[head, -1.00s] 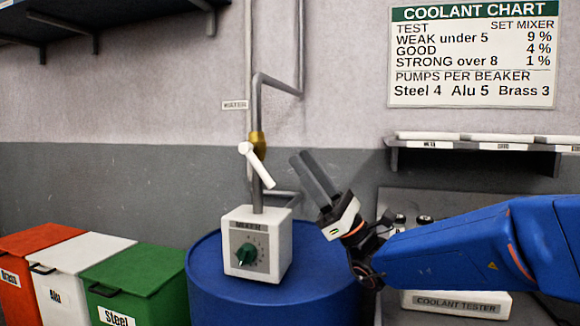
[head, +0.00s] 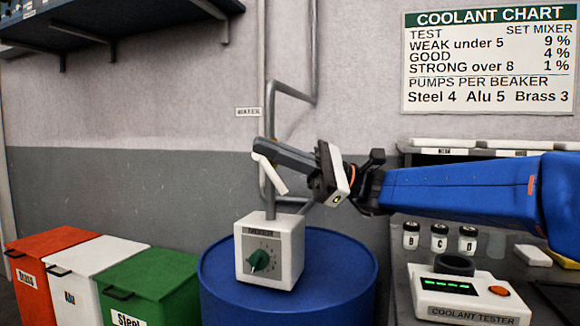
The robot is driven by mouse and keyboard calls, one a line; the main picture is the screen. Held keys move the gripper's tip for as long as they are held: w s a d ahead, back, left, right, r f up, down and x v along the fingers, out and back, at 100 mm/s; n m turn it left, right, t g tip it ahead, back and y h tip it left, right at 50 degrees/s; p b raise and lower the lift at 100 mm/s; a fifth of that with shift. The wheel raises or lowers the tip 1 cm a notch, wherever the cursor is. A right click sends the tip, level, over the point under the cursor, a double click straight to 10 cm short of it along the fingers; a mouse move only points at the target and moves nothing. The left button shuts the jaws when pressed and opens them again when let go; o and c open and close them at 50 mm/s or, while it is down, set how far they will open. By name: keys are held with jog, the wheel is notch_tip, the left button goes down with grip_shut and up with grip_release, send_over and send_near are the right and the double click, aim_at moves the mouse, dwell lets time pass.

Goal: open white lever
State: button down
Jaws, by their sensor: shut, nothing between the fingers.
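The white lever (head: 272,177) is on the grey vertical pipe above the white mixer box (head: 269,251). It slants down to the right from its upper end. My gripper (head: 264,146) is shut and empty, its grey fingers pointing left across the pipe just above the lever. The fingers hide the brass fitting behind the lever. I cannot tell whether they touch the lever.
The mixer box stands on a blue drum (head: 335,275). Red (head: 25,295), white (head: 75,290) and green (head: 150,285) lidded bins stand at left. A coolant tester (head: 462,295) and several small jars are on the bench at right. A shelf hangs at upper left.

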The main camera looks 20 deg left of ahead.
jog(key=s+n+t+h, duration=0.1)
jog(key=s+n+h, duration=0.1)
jog(key=h, duration=0.1)
jog(key=m+t+h, duration=0.2)
jog(key=t+h, duration=0.6)
jog(key=t, duration=0.6)
send_near(280, 180)
jog(key=x, duration=0.4)
jog(key=shift+d+f, duration=0.1)
jog(key=shift+f, duration=0.2)
jog(key=shift+w+a+f, duration=0.2)
jog(key=shift+a+f, duration=0.3)
jog(key=shift+a, duration=0.15)
